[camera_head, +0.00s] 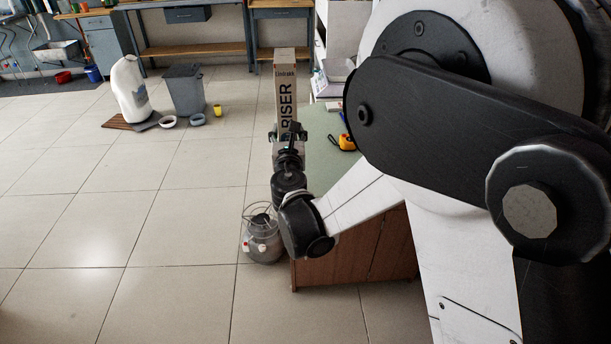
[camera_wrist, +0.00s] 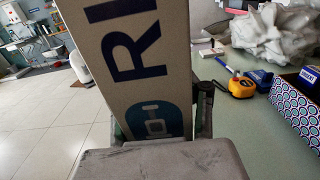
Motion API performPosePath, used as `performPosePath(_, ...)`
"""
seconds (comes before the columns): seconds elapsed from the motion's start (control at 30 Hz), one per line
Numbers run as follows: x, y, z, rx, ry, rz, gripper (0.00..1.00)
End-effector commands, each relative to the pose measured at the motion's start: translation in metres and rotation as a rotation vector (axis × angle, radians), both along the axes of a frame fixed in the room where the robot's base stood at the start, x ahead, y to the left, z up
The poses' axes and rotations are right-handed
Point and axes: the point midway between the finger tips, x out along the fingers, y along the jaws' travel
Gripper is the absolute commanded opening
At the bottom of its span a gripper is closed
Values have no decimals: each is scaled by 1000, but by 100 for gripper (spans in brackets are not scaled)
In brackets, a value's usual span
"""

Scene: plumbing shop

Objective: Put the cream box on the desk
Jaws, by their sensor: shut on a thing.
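The cream box (camera_head: 285,75) is tall, with "RISER" in dark letters on its side. My gripper (camera_head: 288,132) is shut on its lower part and holds it upright. In the wrist view the cream box (camera_wrist: 135,60) fills the middle, with a finger on each side of it. The desk (camera_head: 325,170) has a green top and a brown wooden front. The box is at the desk's left edge in the head view; I cannot tell whether its base is above the top. The desk top also shows at the right in the wrist view (camera_wrist: 250,125).
On the desk are a yellow tape measure (camera_wrist: 241,87), a patterned box (camera_wrist: 300,105) and a crumpled white heap (camera_wrist: 275,35). A metal canister (camera_head: 263,240) stands on the floor by the desk. A grey bin (camera_head: 184,90) is farther back. The tiled floor at left is clear.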

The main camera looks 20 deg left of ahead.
Motion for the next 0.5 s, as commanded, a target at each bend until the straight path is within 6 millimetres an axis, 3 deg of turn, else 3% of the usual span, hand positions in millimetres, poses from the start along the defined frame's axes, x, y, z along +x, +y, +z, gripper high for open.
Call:
performPosePath(0.17,7,-7,-14,0,0,6,4)
performPosePath(0.5,66,-37,-54,0,0,4,4)
